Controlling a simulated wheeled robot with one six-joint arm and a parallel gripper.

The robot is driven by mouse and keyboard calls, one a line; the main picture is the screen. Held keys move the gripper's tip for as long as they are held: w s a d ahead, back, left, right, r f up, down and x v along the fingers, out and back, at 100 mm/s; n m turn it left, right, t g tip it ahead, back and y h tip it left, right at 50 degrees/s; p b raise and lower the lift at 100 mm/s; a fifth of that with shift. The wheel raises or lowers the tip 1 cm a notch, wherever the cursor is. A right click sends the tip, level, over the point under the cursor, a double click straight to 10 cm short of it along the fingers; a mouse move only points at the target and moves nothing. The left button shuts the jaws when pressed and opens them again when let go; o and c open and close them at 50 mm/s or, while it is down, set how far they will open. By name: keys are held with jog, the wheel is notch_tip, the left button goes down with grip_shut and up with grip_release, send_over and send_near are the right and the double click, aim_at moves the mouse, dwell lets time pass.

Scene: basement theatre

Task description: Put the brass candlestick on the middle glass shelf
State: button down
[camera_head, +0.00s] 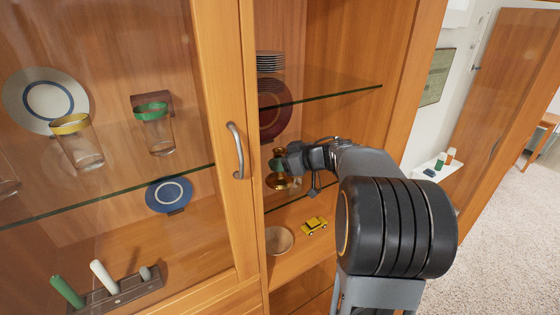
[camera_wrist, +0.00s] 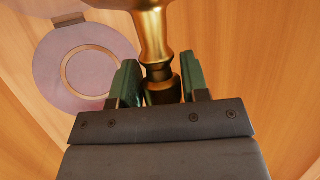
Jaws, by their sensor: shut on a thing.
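The brass candlestick (camera_wrist: 157,40) stands out above my gripper (camera_wrist: 160,85) in the wrist view, its narrow neck between the two green fingers. In the head view, my gripper (camera_head: 281,165) reaches into the right part of the cabinet, and a brass flared part of the candlestick (camera_head: 284,182) shows just below it. My arm hides some of the space beside it. A clear glass shelf (camera_head: 335,94) crosses this part of the cabinet above my gripper. I cannot tell whether the candlestick touches any surface.
A dark red plate (camera_head: 272,112) stands behind, with stacked plates (camera_head: 271,62) higher up. A bowl (camera_head: 279,240) and yellow toy car (camera_head: 314,225) sit on the board below. A glazed door with a handle (camera_head: 236,150) bounds the left. The wrist view shows a pinkish plate (camera_wrist: 55,75).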

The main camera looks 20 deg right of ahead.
jog(key=c, duration=0.6)
grip_release()
jog(key=shift+f, duration=0.15)
